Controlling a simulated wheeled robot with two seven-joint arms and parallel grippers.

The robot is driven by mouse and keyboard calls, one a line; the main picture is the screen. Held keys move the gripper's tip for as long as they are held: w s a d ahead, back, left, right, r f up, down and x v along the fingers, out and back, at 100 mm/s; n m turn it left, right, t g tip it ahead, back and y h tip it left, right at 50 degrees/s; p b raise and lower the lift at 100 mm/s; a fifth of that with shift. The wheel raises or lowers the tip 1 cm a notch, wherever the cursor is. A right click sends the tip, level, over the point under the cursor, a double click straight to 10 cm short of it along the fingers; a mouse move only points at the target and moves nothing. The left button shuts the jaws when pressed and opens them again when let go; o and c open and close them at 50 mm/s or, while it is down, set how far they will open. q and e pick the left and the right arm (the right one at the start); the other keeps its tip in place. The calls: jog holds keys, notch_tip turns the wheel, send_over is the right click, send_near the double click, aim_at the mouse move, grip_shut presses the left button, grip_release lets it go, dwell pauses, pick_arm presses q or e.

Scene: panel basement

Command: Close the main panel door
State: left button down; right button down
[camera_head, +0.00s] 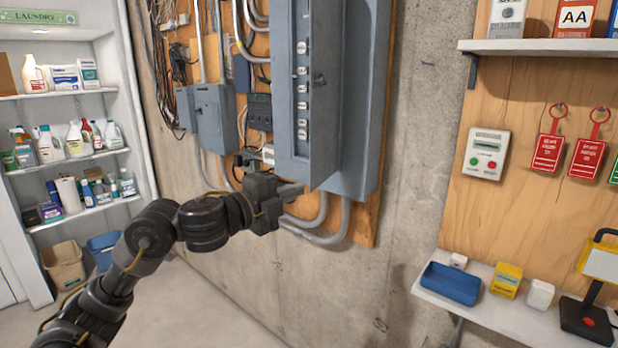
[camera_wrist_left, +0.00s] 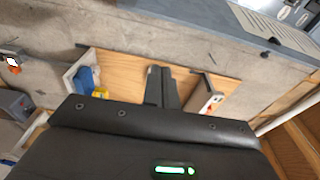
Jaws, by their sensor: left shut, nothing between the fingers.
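The main panel (camera_head: 366,120) is a tall grey box on the plywood wall board, in the middle of the head view. Its grey door (camera_head: 326,110) stands open, jutting outward and seen at a steep angle, with a small dark latch on it. A column of breakers (camera_head: 302,75) shows left of the door. My left gripper (camera_head: 298,189) is shut and empty beside the door's lower left corner; I cannot tell whether it touches. Its closed fingers also show in the wrist view (camera_wrist_left: 161,84), with part of a grey panel at top right. My right gripper is out of view.
Smaller grey boxes (camera_head: 215,118) and conduits (camera_head: 322,238) are left of and below the panel. A shelf with a blue tray (camera_head: 451,283) and a lamp is at lower right. Red tags (camera_head: 548,152) hang on a board. Bare concrete wall lies between.

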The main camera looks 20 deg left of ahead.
aim_at(313, 175)
pick_arm(q)
jog(key=w+p, duration=0.1)
jog(key=w, duration=0.2)
jog(key=w+d+p, duration=0.1)
jog(key=w+p, duration=0.1)
jog(key=w, duration=0.1)
jog(key=w+p, duration=0.1)
jog(key=w, duration=0.2)
jog(key=shift+w+d+r, duration=0.2)
jog(key=shift+d, duration=0.05)
jog(key=shift+a+f+p, duration=0.15)
jog(key=shift+a+p, duration=0.2)
